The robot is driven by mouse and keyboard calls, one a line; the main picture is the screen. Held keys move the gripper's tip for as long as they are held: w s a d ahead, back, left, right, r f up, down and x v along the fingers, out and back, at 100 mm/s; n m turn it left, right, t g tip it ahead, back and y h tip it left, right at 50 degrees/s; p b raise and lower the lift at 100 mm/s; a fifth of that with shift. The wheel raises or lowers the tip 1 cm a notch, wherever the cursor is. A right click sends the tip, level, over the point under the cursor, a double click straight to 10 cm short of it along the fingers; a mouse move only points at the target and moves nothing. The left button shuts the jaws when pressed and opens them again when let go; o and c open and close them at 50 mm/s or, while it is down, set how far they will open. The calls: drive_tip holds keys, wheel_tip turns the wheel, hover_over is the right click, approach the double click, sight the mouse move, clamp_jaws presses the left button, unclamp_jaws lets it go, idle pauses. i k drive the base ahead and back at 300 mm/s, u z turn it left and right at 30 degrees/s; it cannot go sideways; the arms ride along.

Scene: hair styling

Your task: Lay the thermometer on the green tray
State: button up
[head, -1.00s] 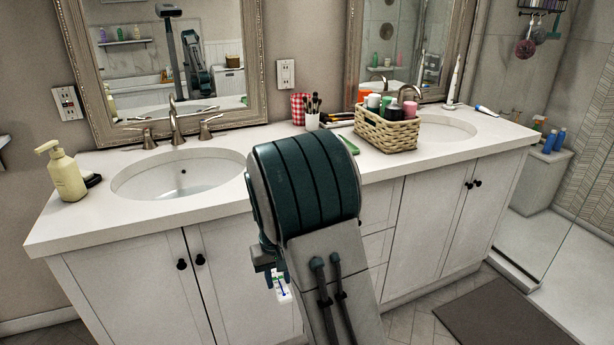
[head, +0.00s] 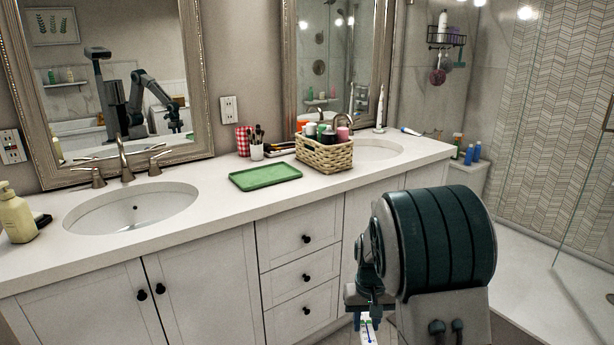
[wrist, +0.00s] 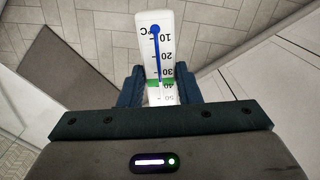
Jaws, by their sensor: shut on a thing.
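The thermometer (wrist: 159,45) is a white strip with a blue line, black numbers and a green band. In the wrist view it stands between the two fingers of my gripper (wrist: 160,88), which is shut on it, above the floor. In the head view a small part of the thermometer (head: 368,330) shows at the bottom edge, below my gripper (head: 366,308), in front of the cabinet and lower than the countertop. The green tray (head: 265,177) lies flat and empty on the counter between the two sinks, up and to the left of my gripper.
A wicker basket (head: 325,155) of bottles stands right of the tray. A cup of brushes (head: 257,150) and a red checked item (head: 243,140) stand behind it. The left sink (head: 131,209) is to its left. The cabinet drawers (head: 300,240) are below.

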sight(266, 177)
drive_tip(key=z, duration=0.5)
drive_tip(key=i, duration=0.9)
drive_tip(key=u, duration=0.1)
